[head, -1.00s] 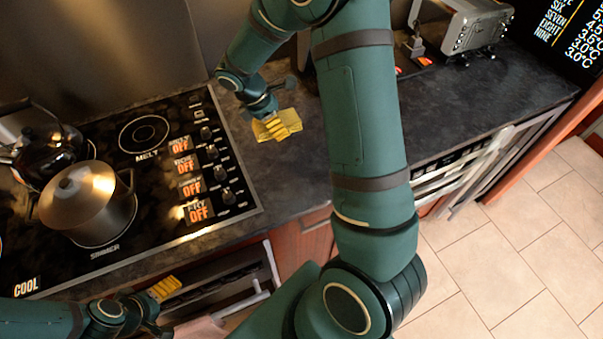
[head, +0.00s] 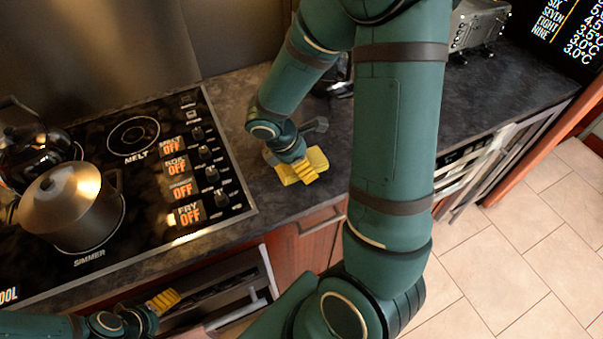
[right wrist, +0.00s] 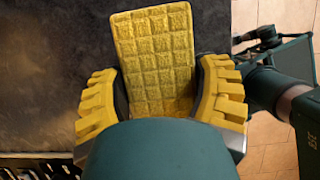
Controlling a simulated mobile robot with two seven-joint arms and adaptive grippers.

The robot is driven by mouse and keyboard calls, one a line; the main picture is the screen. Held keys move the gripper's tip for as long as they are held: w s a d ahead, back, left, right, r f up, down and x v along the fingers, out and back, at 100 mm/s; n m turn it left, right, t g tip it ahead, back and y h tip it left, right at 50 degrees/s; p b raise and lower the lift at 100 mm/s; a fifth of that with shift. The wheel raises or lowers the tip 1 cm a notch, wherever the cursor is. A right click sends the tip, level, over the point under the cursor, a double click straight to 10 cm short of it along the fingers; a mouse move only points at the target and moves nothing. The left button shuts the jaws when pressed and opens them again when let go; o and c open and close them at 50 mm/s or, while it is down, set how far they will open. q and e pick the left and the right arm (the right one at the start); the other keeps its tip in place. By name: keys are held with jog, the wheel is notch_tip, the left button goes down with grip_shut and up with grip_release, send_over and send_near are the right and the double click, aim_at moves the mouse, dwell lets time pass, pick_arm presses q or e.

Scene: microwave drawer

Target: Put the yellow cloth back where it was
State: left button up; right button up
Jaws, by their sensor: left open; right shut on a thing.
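The yellow cloth (head: 318,158) shows at my right gripper (head: 302,172), over the dark counter near its front edge. In the right wrist view the cloth (right wrist: 155,55) is a quilted yellow rectangle between the yellow fingers, reaching out beyond them. My right gripper (right wrist: 160,100) is shut on it. In the head view the fingers cover part of the cloth, and I cannot tell whether it touches the counter. My left gripper (head: 163,301) is open at the lower left, in front of the cabinet below the stove, with nothing seen in it.
The black stove (head: 150,215) lies left of the cloth, with a lidded pot (head: 70,205) and a dark kettle (head: 35,150) on it. An appliance front with a bar handle (head: 238,313) is below the counter (head: 275,205). Tiled floor (head: 510,250) is open at right.

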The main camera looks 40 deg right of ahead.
notch_tip(320, 180, down, 3)
jog(key=shift+s+f+b, duration=0.1)
jog(key=shift+b, duration=0.4)
jog(key=shift+f, duration=0.35)
jog(key=shift+r, duration=0.1)
jog(key=o, duration=1.1)
jog(key=shift+f, duration=0.2)
jog(key=shift+o, duration=0.2)
jog(key=shift+r, duration=0.15)
